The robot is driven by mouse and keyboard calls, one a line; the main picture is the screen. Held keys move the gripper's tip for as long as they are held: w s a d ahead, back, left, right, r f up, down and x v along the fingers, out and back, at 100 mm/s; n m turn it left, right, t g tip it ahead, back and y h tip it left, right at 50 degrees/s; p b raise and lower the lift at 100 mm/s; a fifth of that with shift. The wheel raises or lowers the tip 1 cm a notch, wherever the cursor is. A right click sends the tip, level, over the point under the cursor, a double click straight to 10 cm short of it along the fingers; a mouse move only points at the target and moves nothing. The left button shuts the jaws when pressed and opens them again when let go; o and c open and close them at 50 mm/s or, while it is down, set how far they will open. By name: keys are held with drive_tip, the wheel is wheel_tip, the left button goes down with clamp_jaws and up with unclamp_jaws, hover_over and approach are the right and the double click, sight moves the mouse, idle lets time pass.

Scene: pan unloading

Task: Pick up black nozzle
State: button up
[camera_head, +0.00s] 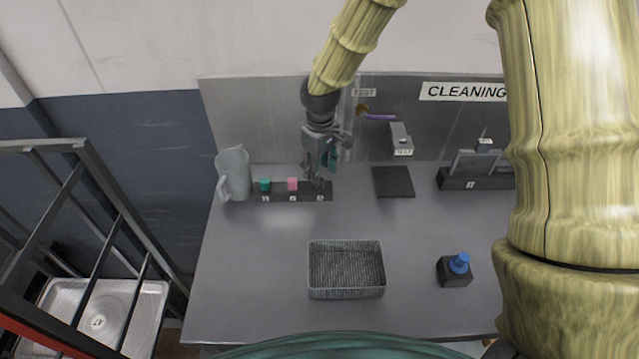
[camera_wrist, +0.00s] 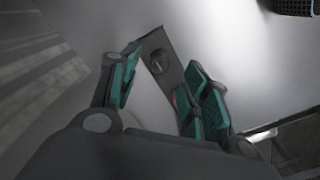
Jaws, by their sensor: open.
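My gripper (camera_head: 319,172) is above the right end of a dark strip holder (camera_head: 278,196) at the back left of the table. Its teal-padded fingers are apart in the wrist view (camera_wrist: 163,58). Between them, a small round black piece, which looks like the black nozzle (camera_wrist: 159,62), sits at the end of the holder (camera_wrist: 152,41), apart from the pads. In the head view the gripper largely hides that spot. A green nozzle (camera_head: 265,185) and a pink nozzle (camera_head: 292,184) stand on the holder to the left.
A grey pitcher (camera_head: 234,172) stands left of the holder. A dark flat pad (camera_head: 393,181) lies to its right. A mesh basket (camera_head: 346,291) and a black block with a blue top (camera_head: 456,270) are nearer the front. The back panel (camera_head: 260,120) rises close behind the gripper.

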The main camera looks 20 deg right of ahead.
sight(320, 187)
drive_tip(key=shift+w+f+p, duration=0.1)
drive_tip(key=shift+f+p, duration=1.05)
drive_tip(key=shift+f, duration=1.4)
clamp_jaws()
